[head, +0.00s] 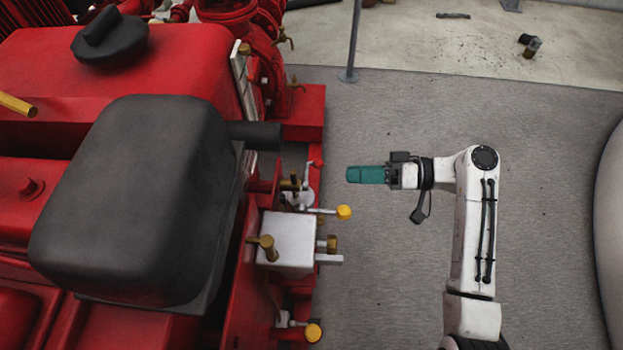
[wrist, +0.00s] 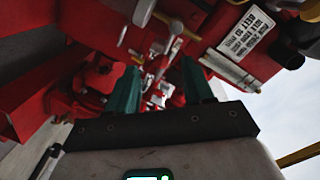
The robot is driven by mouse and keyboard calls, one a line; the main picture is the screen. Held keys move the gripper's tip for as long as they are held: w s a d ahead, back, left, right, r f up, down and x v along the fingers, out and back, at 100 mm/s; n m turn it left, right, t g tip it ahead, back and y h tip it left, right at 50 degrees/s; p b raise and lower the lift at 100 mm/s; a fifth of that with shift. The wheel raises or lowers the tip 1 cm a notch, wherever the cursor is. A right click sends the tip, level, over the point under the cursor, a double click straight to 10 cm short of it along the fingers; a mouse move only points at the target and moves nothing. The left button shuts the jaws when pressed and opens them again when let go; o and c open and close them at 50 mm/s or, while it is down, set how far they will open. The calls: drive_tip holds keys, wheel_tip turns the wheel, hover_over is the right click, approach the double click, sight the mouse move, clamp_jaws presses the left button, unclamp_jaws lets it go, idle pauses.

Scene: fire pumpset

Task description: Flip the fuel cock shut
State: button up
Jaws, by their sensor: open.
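In the head view, my gripper (head: 350,174) with teal fingers points left toward the red pumpset, apart from it over the grey floor. The wrist view shows the two teal fingers spread apart and nothing held between my gripper's tips (wrist: 161,68). On the pumpset's right side, a lever with a yellow knob (head: 344,212) sticks out below and left of my fingertips. A second yellow knob (head: 313,333) is lower down. I cannot tell for sure which fitting is the fuel cock. Small pale and red fittings (wrist: 158,95) show between the fingers in the wrist view.
A silver box (head: 290,242) with brass fittings sits beside the upper yellow knob. A black tank (head: 135,200) and dark pipe (head: 256,135) stand left. A thin grey post (head: 352,45) rises behind. A white label (wrist: 240,45) shows on red metal. Floor around my arm is clear.

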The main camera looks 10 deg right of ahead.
sight(311, 163)
drive_tip(key=shift+n+y, duration=0.3)
drive_tip(key=shift+y, duration=0.4)
drive_tip(key=b+x, duration=0.1)
drive_tip(key=x, duration=0.2)
drive_tip(key=w+b+x, duration=0.1)
drive_tip(key=b+x, duration=0.1)
drive_tip(key=x, duration=0.1)
drive_tip(key=b+x, duration=0.1)
drive_tip(key=x, duration=0.3)
drive_tip(key=shift+w+d+r, duration=0.2)
drive_tip(key=shift+w, duration=0.15)
drive_tip(key=shift+c, duration=0.4)
clamp_jaws()
